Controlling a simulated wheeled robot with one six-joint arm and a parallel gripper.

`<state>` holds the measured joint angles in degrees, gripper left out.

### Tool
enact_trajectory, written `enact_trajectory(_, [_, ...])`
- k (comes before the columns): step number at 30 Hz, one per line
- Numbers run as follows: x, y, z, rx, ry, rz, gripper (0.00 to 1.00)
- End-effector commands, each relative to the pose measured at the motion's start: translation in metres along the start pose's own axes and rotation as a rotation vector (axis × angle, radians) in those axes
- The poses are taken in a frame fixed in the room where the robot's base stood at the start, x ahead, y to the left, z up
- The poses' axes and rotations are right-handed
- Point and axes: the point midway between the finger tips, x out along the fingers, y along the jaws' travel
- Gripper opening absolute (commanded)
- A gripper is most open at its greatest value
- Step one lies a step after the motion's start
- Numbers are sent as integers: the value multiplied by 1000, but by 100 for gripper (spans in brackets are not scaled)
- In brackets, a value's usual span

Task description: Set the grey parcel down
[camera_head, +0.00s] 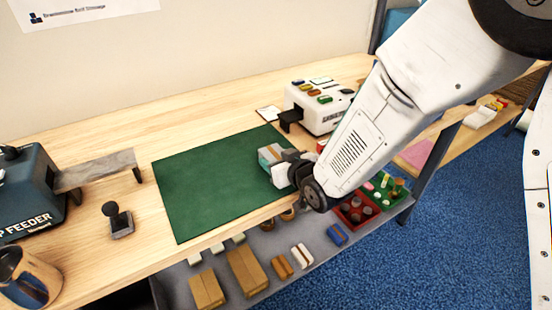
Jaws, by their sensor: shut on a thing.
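My gripper (282,168) comes in from the right and is shut on the parcel. The white gripper parts and dark wrist hide the parcel's right side. I cannot tell whether the parcel's underside touches the mat or is just above it.
A white machine (322,108) with coloured buttons stands behind the mat. A dark feeder (35,185), a stamp (120,220) and a metal mug (28,275) are at left. A lower shelf (268,278) holds cartons and small-part trays. The mat's left and middle are clear.

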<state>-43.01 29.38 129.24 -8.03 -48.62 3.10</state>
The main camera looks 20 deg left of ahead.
Motion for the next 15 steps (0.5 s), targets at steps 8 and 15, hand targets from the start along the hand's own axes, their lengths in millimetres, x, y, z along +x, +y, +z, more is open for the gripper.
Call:
enact_trajectory(8, [1,-1,0,-1,2,-2,26])
enact_trajectory(15, [1,-1,1,-1,2,-2,76])
